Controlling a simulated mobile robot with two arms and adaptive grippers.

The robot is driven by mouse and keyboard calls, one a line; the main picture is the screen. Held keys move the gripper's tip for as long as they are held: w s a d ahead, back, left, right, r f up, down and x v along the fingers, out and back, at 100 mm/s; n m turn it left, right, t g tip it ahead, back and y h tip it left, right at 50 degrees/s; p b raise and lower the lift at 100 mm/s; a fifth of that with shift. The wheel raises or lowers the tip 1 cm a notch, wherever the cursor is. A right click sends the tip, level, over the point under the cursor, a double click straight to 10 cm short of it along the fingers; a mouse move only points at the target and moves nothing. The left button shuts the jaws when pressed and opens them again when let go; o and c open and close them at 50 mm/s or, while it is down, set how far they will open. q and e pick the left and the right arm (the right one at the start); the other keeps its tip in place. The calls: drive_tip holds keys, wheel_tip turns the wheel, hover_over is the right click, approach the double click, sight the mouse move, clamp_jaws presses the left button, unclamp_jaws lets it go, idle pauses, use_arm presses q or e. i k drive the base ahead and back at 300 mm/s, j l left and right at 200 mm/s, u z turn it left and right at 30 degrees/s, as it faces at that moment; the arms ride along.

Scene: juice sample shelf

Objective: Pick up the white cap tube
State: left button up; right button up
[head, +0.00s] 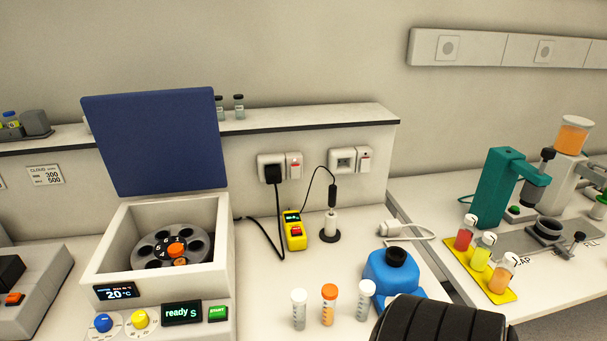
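Two tubes with white caps stand upright on the white bench in the head view. The left white cap tube (299,313) is near the front edge of the picture. The right white cap tube (364,304) stands beside the blue bottle. A tube with an orange cap (328,308) stands between them. All three have clear bodies with markings and stand apart from each other. Neither of my grippers shows. A dark ribbed part, which seems to be mine, fills the bottom right and covers some of the bench and the bottle's lower side.
An open centrifuge (130,280) with a raised blue lid (155,140) is at left. A yellow rack (488,283) holds juice samples at right.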

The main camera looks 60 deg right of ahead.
sight(298, 297)
drive_tip(key=z, duration=1.7)
